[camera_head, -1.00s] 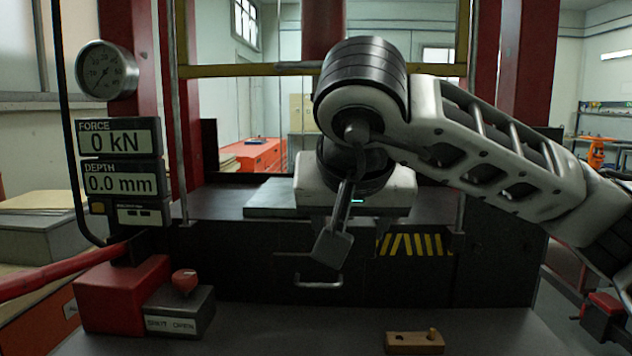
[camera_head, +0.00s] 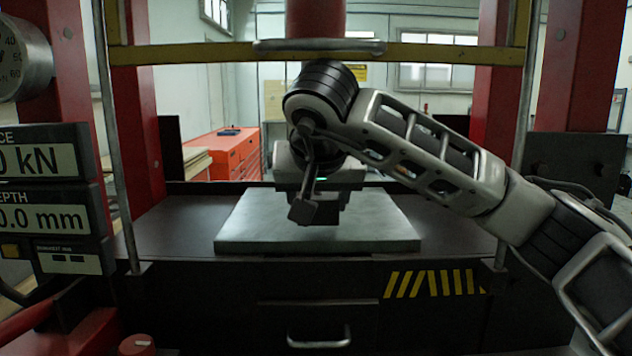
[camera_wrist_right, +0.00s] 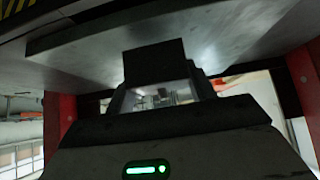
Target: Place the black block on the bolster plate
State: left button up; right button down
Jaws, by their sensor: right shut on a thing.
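The bolster plate (camera_head: 385,232) is a flat grey-green slab on the dark press bed; it also shows across the top of the right wrist view (camera_wrist_right: 225,45). My right gripper (camera_head: 322,205) is over the middle of the plate, pointing down. It is shut on the black block (camera_wrist_right: 155,62), a dark box in the right wrist view. In the head view the block (camera_head: 327,214) is partly hidden by a wrist part. I cannot tell whether its underside touches the plate. My left gripper is not in view.
A yellow crossbar (camera_head: 200,54) spans the press above my arm. Thin metal rods (camera_head: 118,160) and red columns flank the opening. Force and depth displays (camera_head: 50,185) stand at the left. The plate is bare around the gripper.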

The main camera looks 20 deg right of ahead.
jog(key=w, duration=0.2)
jog(key=w+d+p, duration=0.1)
jog(key=w, duration=0.2)
jog(key=shift+d+r, duration=0.2)
jog(key=shift+w+d, duration=0.1)
jog(key=shift+w, duration=0.45)
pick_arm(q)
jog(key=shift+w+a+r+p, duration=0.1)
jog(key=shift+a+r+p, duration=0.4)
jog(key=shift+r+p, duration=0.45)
pick_arm(e)
jog(key=w, duration=0.1)
jog(key=w+f, duration=0.1)
jog(key=w+d, duration=0.1)
jog(key=shift+w+f, duration=0.15)
jog(key=shift+f, duration=0.2)
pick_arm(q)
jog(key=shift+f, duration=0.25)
pick_arm(e)
jog(key=shift+f, duration=0.1)
jog(key=c, duration=0.6)
grip_release()
jog(key=shift+f, duration=0.15)
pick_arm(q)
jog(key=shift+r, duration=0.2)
pick_arm(e)
jog(key=shift+o, duration=0.4)
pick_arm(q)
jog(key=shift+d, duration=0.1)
